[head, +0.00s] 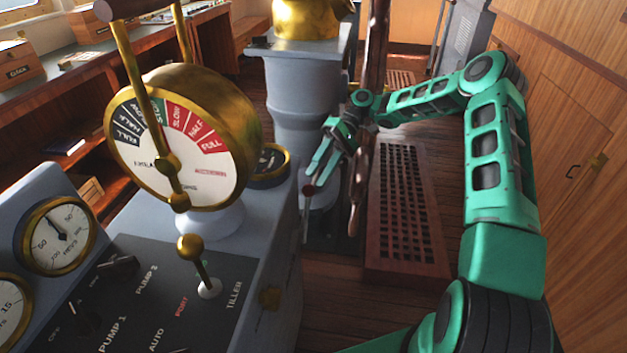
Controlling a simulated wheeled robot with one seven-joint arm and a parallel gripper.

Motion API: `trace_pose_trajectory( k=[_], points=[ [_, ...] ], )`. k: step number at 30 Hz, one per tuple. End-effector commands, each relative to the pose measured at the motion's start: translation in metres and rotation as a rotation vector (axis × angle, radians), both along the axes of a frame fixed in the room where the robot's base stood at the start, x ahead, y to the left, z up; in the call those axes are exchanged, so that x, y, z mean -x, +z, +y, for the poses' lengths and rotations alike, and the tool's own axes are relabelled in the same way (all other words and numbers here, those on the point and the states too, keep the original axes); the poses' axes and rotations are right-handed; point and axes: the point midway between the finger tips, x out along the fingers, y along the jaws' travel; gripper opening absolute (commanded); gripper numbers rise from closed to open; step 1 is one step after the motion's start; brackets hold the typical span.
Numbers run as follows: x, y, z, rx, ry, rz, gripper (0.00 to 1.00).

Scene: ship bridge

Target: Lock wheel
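The ship's wheel (376,70) is dark brown wood. It stands upright and nearly edge-on at the upper middle, partly hidden by my arm. A thin upright lever with a dark red knob (309,190) stands low beside the blue-grey pedestal, left of the wheel. My gripper (314,178) is green and points down and left, with its fingertips close to the knob. Its two fingers look apart, with nothing visible between them. I cannot tell whether they touch the knob.
A blue-grey console with a brass engine telegraph (180,140), gauges and a tiller lever (195,262) fills the left foreground. A slatted wooden grating (405,205) lies on the floor beyond. A panelled wall with a door (565,160) stands at right.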

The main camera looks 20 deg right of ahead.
Motion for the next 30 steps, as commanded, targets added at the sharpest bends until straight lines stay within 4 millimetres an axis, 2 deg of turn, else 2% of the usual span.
trace_pose_trajectory(
  k=[4,12,30],
  points=[
    [-0.013,0.01,-0.017,-0.002,-0.005,0.0,0.36],
    [-0.024,0.019,-0.031,0.0,-0.004,0.001,0.36],
    [-0.019,0.023,-0.028,0.031,0.003,0.008,0.36]
  ],
)
